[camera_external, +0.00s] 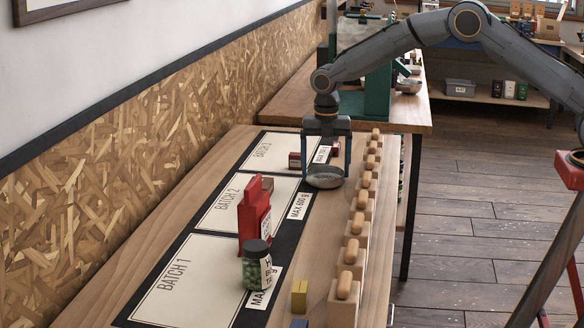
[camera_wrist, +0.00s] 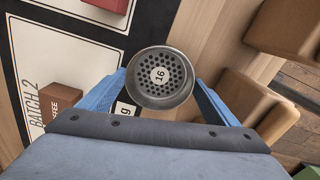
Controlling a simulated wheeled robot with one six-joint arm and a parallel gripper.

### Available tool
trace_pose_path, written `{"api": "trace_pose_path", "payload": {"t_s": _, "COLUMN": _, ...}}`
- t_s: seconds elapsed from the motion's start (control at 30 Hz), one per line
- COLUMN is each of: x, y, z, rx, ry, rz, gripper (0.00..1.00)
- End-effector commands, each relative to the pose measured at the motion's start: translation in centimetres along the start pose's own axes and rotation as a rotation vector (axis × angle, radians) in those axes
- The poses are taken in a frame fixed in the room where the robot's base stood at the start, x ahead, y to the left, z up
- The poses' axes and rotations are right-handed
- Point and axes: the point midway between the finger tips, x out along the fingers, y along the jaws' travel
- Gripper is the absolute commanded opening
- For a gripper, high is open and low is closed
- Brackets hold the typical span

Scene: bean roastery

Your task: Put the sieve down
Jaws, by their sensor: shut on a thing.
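The sieve (camera_external: 325,180) is a small round grey metal dish. In the wrist view the sieve (camera_wrist: 161,77) shows a perforated floor and a label reading 16. My gripper (camera_external: 327,170) points down with its blue fingers on either side of the sieve. In the wrist view my gripper (camera_wrist: 160,88) is shut on the sieve's rim. The sieve is at the right edge of the black mat (camera_external: 280,227), beside the Batch 2 and Batch 3 fields. I cannot tell whether its underside touches the surface.
A red package (camera_external: 254,218) and a jar of green beans (camera_external: 256,267) stand near Batch 1. A row of wooden blocks with rounded tops (camera_external: 355,228) runs along the table's right side.

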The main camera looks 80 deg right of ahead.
Motion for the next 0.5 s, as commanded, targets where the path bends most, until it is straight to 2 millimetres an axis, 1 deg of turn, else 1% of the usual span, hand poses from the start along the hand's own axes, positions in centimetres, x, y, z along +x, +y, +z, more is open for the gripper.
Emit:
{"api": "trace_pose_path", "payload": {"t_s": 0.1, "x": 0.3, "y": 0.0, "z": 0.0, "rx": 0.0, "ry": 0.0, "rz": -0.001, "gripper": 0.6}}
{"api": "trace_pose_path", "payload": {"t_s": 0.13, "x": 0.34, "y": -0.01, "z": -0.01, "rx": 0.0, "ry": 0.0, "rz": -0.001, "gripper": 0.85}}
{"api": "trace_pose_path", "payload": {"t_s": 0.2, "x": 0.28, "y": -0.02, "z": 0.0, "rx": 0.0, "ry": 0.0, "rz": -0.001, "gripper": 0.97}}
{"api": "trace_pose_path", "payload": {"t_s": 0.23, "x": 0.27, "y": -0.02, "z": -0.01, "rx": 0.0, "ry": 0.0, "rz": -0.001, "gripper": 1.0}}
{"api": "trace_pose_path", "payload": {"t_s": 0.5, "x": 0.0, "y": -0.01, "z": 0.0, "rx": 0.0, "ry": 0.0, "rz": 0.0, "gripper": 1.0}}
